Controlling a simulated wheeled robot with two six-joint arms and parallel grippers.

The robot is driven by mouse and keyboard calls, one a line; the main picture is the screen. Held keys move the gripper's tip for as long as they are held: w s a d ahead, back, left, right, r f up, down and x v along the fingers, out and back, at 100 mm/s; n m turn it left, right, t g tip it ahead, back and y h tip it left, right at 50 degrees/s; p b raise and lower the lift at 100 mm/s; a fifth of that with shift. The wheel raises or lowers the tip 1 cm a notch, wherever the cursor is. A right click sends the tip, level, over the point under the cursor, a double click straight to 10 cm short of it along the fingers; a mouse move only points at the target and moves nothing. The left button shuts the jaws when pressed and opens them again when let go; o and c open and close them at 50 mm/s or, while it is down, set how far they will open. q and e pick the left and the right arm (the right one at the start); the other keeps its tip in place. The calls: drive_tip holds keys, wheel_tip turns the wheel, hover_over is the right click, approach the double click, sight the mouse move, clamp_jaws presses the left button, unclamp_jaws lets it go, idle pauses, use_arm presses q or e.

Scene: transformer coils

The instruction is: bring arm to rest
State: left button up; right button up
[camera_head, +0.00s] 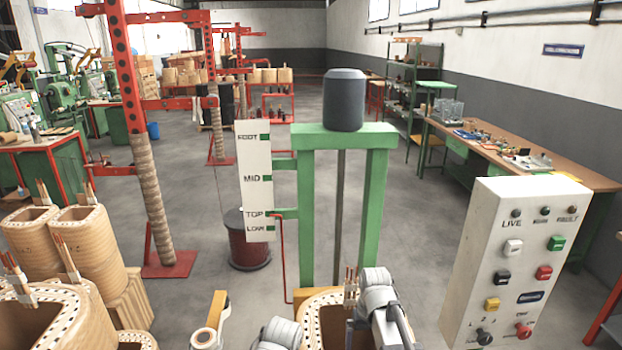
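Pale grey arm parts of mine show at the bottom edge, near the middle. The larger one, with a rounded joint and a darker link, overlaps the right side of a wooden coil (318,308). A smaller rounded part lies lower and to the left, mostly cut off by the bottom edge. I see no fingertips of either gripper, and nothing held shows. The coil has a dotted rim and a bundle of copper-coloured leads (351,287) standing up at its right side.
A green press frame (371,200) with a grey cylinder on top stands behind the coil. A white scale board (256,180) is at its left.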

drive_tip(key=shift+f+b, duration=2.75)
drive_tip(key=shift+f, duration=0.35)
drive_tip(key=shift+r, duration=0.25)
wheel_tip(320, 180, up, 8)
drive_tip(key=p, duration=0.8)
drive_tip(key=shift+f, duration=0.1)
wheel_tip(320, 180, down, 8)
drive_tip(key=b, duration=0.8)
drive_tip(key=shift+f, duration=0.2)
wheel_tip(320, 180, up, 13)
drive_tip(key=p, duration=1.2)
drive_tip(key=shift+f, duration=0.2)
drive_tip(key=shift+f, duration=0.15)
